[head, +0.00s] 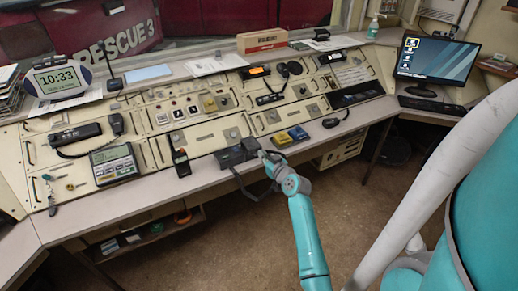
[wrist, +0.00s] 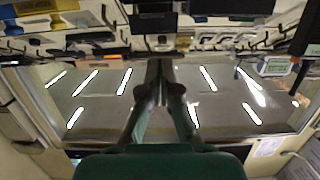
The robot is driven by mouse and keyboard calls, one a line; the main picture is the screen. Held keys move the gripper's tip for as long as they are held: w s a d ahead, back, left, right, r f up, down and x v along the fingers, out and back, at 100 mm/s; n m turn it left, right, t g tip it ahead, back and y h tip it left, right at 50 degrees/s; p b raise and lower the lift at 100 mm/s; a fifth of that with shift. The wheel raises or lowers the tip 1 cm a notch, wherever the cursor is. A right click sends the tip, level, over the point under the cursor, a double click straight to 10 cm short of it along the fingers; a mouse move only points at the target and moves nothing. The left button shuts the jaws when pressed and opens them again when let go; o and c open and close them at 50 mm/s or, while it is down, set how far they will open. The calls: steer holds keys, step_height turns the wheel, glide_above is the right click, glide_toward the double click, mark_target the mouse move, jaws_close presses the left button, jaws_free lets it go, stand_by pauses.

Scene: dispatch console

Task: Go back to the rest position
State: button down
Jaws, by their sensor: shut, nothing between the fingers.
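My teal and grey arm reaches up from the bottom of the head view to the front edge of the console. My gripper (head: 264,156) is at its far end, small in that view, by a black device (head: 236,153) with a dark strap or cord hanging over the edge. Whether they touch cannot be told. In the wrist view my gripper (wrist: 160,64) shows with its dark fingers together at the middle and nothing held between them. The wrist view is upside down, with the console along the top.
The sloped console (head: 150,150) carries several panels, a handset (head: 181,162) and a grey keypad unit (head: 114,164). Yellow and blue blocks (head: 290,137) lie right of my gripper. A monitor (head: 437,60) stands at the right. The brown floor (head: 225,250) before the console is clear.

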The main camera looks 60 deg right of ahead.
steer(key=s+a, duration=0.1)
steer(key=s+f, duration=0.1)
steer(key=s, duration=0.1)
steer(key=shift+a+f, duration=0.1)
steer(key=shift+a, duration=0.25)
steer(key=s+a+f+y, duration=0.1)
steer(key=s+a+f, duration=0.15)
steer(key=a, duration=0.55)
steer(key=s+a+f, duration=0.2)
steer(key=a+f, duration=0.1)
steer(key=a, duration=0.5)
steer(key=s+a+f+y, duration=0.1)
steer(key=s+a+f, duration=0.15)
steer(key=a, duration=0.65)
steer(key=s+a+r+n+y, duration=0.2)
steer(key=s+a+r+n, duration=0.15)
steer(key=s+a, duration=1.15)
steer(key=s+a+r+n+t+y, duration=0.1)
steer(key=s+a+r+n+y, duration=0.1)
steer(key=s+a+r+y, duration=0.2)
steer(key=s+a+r, duration=0.3)
steer(key=s+r, duration=0.2)
steer(key=shift+a+r+n, duration=0.15)
steer(key=shift+r+n, duration=0.2)
steer(key=shift+r, duration=0.05)
